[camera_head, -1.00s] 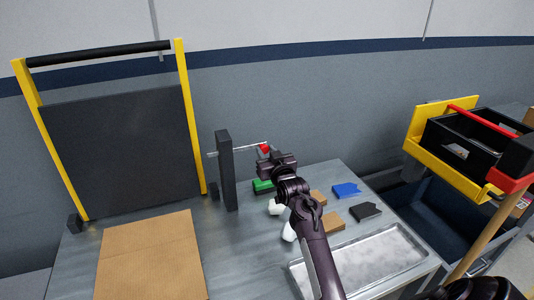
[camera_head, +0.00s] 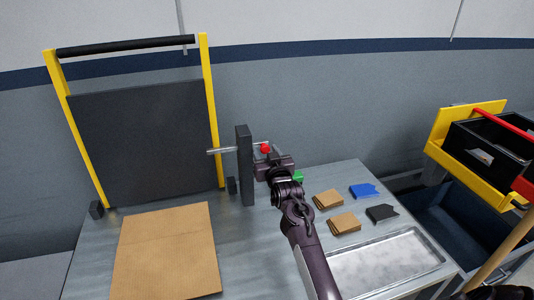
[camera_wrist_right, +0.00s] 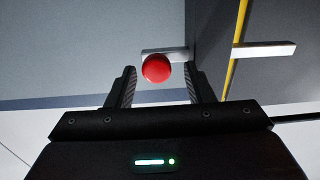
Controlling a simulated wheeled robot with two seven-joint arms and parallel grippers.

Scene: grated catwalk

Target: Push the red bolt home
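The red bolt is a pale rod with a red knob (camera_head: 265,148). The rod passes through a dark upright post (camera_head: 245,175), and its left end sticks out across the right yellow upright of the guard frame (camera_head: 209,100). A short stretch of rod shows between post and knob. My right gripper (camera_head: 268,158) is at the knob on the post's right side. In the right wrist view the red knob (camera_wrist_right: 156,68) sits between the parted fingertips, with gaps at both sides; contact cannot be told. My left gripper is not in view.
The bench carries a cardboard sheet (camera_head: 165,255), brown blocks (camera_head: 328,199), a blue piece (camera_head: 364,191), a black piece (camera_head: 382,213) and a metal tray (camera_head: 385,265). A green piece (camera_head: 298,177) is partly hidden by my arm. A yellow-and-black bin (camera_head: 465,170) stands at the right.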

